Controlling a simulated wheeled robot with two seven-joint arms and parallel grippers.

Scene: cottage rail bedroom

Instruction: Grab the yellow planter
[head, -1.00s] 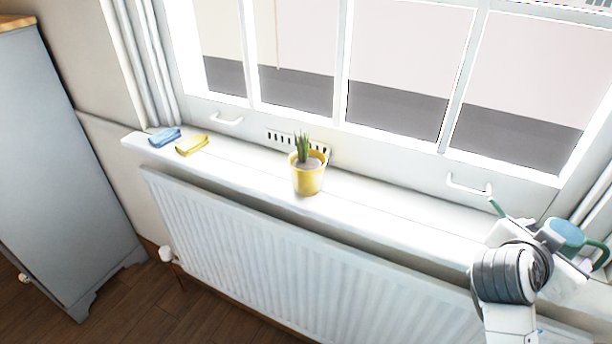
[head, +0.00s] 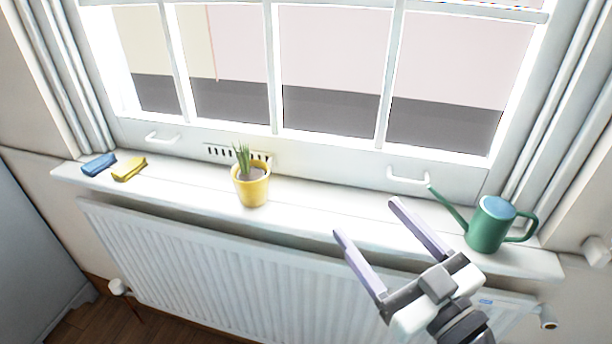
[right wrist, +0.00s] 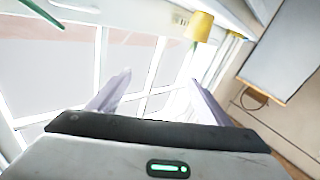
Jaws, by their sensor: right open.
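The yellow planter (head: 252,190) holds a spiky green plant and stands upright on the white windowsill, left of centre in the head view. It also shows near the top of the right wrist view (right wrist: 200,27), tilted by the camera's angle. My right gripper (head: 366,217) is open and empty, in front of the sill, to the right of the planter and apart from it. Its two fingers also show in the right wrist view (right wrist: 160,88), with nothing between them. My left gripper is not in view.
A green watering can (head: 487,226) stands on the sill right of my right gripper. A blue cloth-like item (head: 98,164) and a yellow one (head: 129,169) lie at the sill's left end. The radiator (head: 200,270) is below. The sill beside the planter is clear.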

